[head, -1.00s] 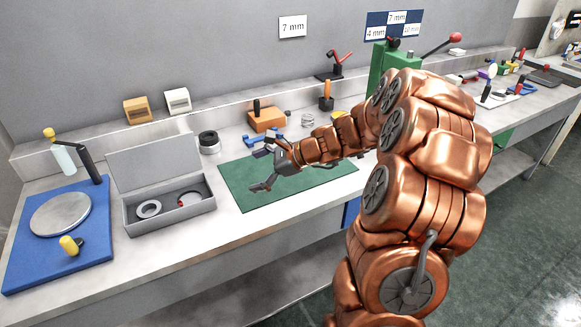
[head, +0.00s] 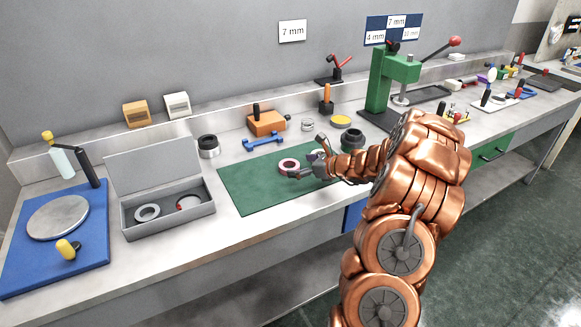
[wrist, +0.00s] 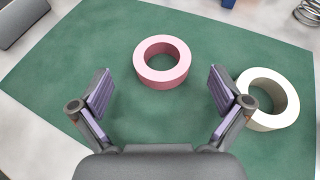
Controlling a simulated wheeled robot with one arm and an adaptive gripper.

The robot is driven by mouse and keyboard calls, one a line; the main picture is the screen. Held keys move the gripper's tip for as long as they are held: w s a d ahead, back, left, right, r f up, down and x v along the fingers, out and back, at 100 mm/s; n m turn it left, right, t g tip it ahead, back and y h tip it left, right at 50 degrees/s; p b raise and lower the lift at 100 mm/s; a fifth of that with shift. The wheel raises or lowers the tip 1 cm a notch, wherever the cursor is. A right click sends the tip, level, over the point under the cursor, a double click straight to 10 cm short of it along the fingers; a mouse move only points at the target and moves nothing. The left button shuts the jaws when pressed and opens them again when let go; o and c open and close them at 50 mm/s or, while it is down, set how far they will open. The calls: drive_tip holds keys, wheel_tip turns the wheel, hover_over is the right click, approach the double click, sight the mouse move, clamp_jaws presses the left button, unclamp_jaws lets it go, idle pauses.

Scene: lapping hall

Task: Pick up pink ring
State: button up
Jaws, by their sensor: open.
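The pink ring (wrist: 141,67) lies flat on the green mat (wrist: 60,88), in the wrist view a little beyond my gripper (wrist: 160,90) and between the lines of its two fingers. My gripper is open and empty, its fingers spread wider than the ring. In the head view the pink ring (head: 289,166) shows just left of my gripper (head: 306,167), on the mat (head: 245,185). A white ring (wrist: 288,104) lies on the mat at the right finger, partly behind it; I cannot tell whether they touch.
A grey open box (head: 160,222) holding rings stands left of the mat. A blue tool (head: 262,142), an orange block (head: 267,123) and a dark ring stack (head: 208,146) stand behind it. A green press (head: 380,85) stands at the back right. The mat's left part is clear.

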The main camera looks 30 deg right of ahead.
sight(284, 165)
drive_tip(key=shift+x, duration=2)
drive_tip(key=shift+d+f, duration=0.1)
drive_tip(key=shift+f, duration=0.05)
drive_tip(key=shift+c, duration=0.4)
drive_tip(key=c, duration=1.2)
